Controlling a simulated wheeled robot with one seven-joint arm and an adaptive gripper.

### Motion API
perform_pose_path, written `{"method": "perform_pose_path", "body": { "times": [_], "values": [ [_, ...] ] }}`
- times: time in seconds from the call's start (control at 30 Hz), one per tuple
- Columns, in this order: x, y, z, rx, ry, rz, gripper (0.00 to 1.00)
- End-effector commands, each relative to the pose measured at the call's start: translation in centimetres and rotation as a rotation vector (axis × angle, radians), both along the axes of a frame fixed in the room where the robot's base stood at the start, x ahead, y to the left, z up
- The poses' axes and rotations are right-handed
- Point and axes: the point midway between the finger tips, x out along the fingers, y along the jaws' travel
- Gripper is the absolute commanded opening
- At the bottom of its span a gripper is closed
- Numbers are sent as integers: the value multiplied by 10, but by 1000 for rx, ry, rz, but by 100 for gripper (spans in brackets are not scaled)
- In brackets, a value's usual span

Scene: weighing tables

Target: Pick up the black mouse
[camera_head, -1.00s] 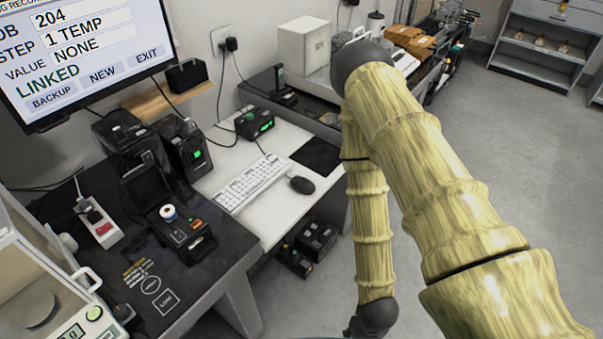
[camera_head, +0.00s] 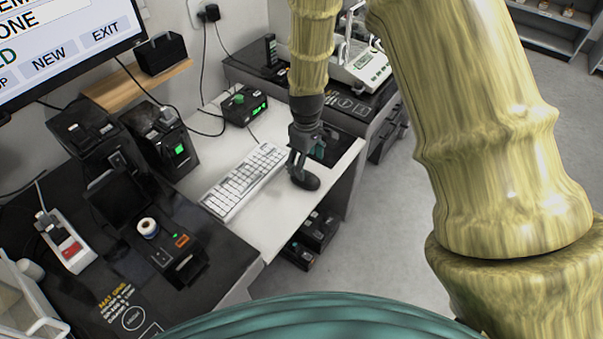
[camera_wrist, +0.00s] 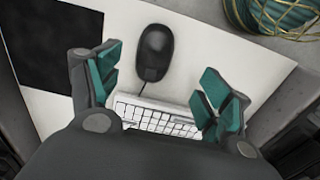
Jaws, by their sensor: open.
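The black mouse (camera_head: 307,180) lies on the white desk top, right of the keyboard's far end. My gripper (camera_head: 300,170) is over it in the head view and hides part of it. In the wrist view the mouse (camera_wrist: 154,52) shows whole, lying between and a little beyond the two teal-padded fingers. My gripper (camera_wrist: 158,88) is open there, one finger on each side, with nothing held. The height of the fingertips above the desk is hard to tell.
The white keyboard (camera_head: 243,181) lies close beside the mouse. A black mat (camera_wrist: 58,45) is on the desk near the gripper. A black box with a green display (camera_head: 244,106) stands behind the keyboard. The white desk (camera_head: 262,220) is clear toward its front edge.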

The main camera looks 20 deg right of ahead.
Motion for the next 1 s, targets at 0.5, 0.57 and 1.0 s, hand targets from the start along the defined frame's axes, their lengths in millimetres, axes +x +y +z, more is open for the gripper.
{"method": "perform_pose_path", "body": {
  "times": [0.5, 0.57, 1.0],
  "values": [
    [18, 6, -4, 10, 4, 55, 78],
    [18, 6, -11, 11, 4, 54, 78],
    [18, 8, -35, 10, 2, 57, 78]
  ]
}}
